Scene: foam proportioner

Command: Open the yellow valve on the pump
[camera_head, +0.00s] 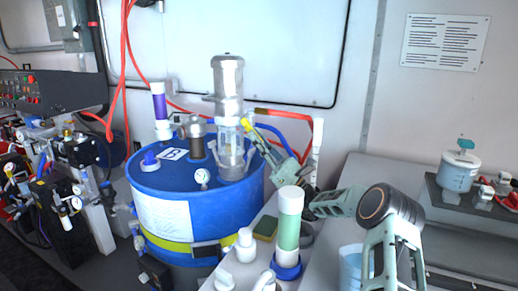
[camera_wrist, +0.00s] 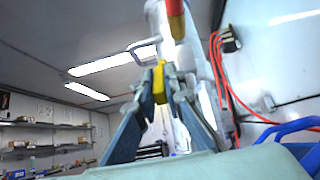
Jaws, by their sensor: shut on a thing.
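The yellow valve handle (camera_wrist: 160,82) stands between the fingertips of my gripper (camera_wrist: 163,88) in the wrist view, and the fingers are shut on it. In the head view the yellow handle (camera_head: 247,125) shows as a small tilted piece beside the pump (camera_head: 228,85). The pump is a silver cylinder standing on top of a blue drum (camera_head: 195,205). My gripper (camera_head: 252,133) reaches it from the lower right. The fingers hide part of the handle, and the valve body is hard to make out.
A white and green cylinder (camera_head: 289,222) stands in front of my arm. A white pipe (camera_head: 317,145) and a blue hose (camera_head: 280,130) pass close to the gripper. A gauge (camera_head: 202,177) sits on the drum. A grey bench top (camera_head: 385,175) lies at right.

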